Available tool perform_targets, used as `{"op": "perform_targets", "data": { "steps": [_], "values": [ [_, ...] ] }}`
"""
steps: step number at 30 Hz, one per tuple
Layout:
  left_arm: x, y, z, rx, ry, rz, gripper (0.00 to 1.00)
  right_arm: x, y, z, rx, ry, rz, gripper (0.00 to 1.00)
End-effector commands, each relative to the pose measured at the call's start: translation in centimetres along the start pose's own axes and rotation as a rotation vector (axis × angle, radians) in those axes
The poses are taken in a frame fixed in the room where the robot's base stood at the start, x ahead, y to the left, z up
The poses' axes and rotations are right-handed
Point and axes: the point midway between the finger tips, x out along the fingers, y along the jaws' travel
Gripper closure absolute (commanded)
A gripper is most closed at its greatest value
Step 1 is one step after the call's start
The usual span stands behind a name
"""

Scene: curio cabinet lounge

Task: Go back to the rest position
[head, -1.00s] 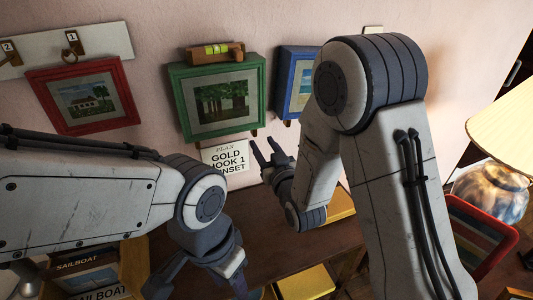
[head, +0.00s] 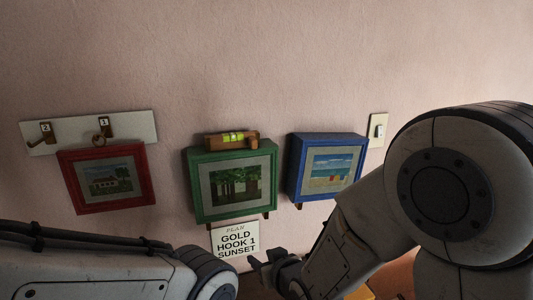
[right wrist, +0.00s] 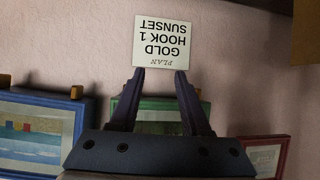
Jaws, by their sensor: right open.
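My right gripper (head: 268,262) is in front of the wall, just below and right of the plan card (head: 236,240). In the right wrist view its two fingers (right wrist: 160,85) are spread with nothing between them, and the card (right wrist: 161,42) shows upside down beyond the tips. My left arm comes in at the lower left of the head view. Its gripper is out of the frame.
A red-framed picture (head: 72,198), a green-framed picture (head: 196,205) with a level (head: 232,140) on top, and a blue-framed picture (head: 298,165) are on the wall. A hook board (head: 80,130) is upper left, a light switch (head: 378,130) right. The upper wall is clear.

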Motion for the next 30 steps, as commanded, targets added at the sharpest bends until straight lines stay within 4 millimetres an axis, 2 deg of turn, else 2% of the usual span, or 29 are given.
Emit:
{"op": "perform_targets", "data": {
  "steps": [5, 9, 15, 18, 21, 24, 30],
  "values": [
    [-1.1, 0.1, -0.1, 0.000, 0.000, 0.000, 0.50, -4.5, -2.9, 2.4, -0.028, -0.275, -0.060, 0.53],
    [-1.8, 0.1, -0.1, 0.000, 0.000, 0.000, 0.50, -9.5, -4.6, 4.8, -0.060, -0.502, -0.101, 0.53],
    [-2.6, 0.2, -0.1, 0.000, 0.000, 0.000, 0.50, -17.7, -5.8, 7.7, -0.118, -0.800, -0.149, 0.53],
    [-2.9, 0.2, -0.2, 0.000, 0.000, 0.000, 0.50, -21.0, -5.8, 8.7, -0.143, -0.906, -0.163, 0.53],
    [-3.0, 0.2, -0.2, 0.000, 0.000, 0.000, 0.50, -23.1, -5.8, 9.2, -0.159, -0.975, -0.170, 0.53],
    [-3.0, 0.2, -0.2, 0.000, 0.000, 0.000, 0.50, -24.1, -5.7, 9.5, -0.167, -1.008, -0.173, 0.53],
    [-3.0, 0.2, -0.2, 0.000, 0.000, 0.000, 0.50, -24.2, -5.7, 9.6, -0.168, -1.016, -0.173, 0.53]
  ]
}}
